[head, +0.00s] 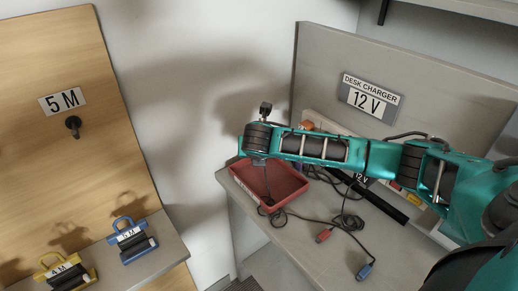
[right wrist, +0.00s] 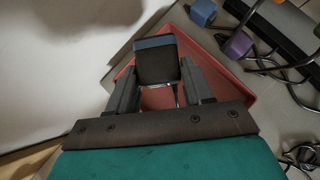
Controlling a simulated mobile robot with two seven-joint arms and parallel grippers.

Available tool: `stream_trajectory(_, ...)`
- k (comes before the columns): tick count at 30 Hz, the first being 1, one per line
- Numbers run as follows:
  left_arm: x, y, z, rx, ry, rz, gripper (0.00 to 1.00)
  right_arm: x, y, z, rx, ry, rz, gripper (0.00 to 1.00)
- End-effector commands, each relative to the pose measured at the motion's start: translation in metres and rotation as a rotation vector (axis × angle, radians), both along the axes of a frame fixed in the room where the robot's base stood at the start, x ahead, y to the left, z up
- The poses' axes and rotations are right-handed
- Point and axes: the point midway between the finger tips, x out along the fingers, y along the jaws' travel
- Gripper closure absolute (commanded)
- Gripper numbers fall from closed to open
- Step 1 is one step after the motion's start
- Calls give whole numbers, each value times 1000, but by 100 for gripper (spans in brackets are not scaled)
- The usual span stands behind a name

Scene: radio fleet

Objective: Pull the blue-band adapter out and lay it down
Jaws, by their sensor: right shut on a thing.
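The blue-band adapter (right wrist: 157,62) is a black block with a blue band across its far end, in the right wrist view. My right gripper (right wrist: 157,82) is shut on it, one grey finger on each side. The adapter is over the red tray (right wrist: 248,82); I cannot tell whether it touches the tray. In the head view my right gripper (head: 262,160) is above the red tray (head: 290,196), and the arm hides the adapter. My left gripper is not in view.
The desk (head: 262,231) carries dark cables with a red plug (head: 323,236) and a blue plug (head: 365,271) on its front part. A panel (head: 318,70) labelled "DESK CHARGER 12 V" stands behind. A blue-framed item (head: 133,240) and a yellow-framed item (head: 68,274) sit on the left shelf.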

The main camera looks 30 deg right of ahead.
Motion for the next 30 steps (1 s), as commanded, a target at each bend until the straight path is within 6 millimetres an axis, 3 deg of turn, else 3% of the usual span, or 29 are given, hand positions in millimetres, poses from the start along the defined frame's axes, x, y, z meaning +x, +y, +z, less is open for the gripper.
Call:
stream_trajectory(15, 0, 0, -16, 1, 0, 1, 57, 0, 1, -55, 1, 0, 1, 98)
stream_trajectory(29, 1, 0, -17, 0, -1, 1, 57, 0, 1, -62, 1, -2, 1, 98)
stream_trajectory(30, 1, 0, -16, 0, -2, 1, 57, 0, 1, -62, 1, -2, 1, 48)
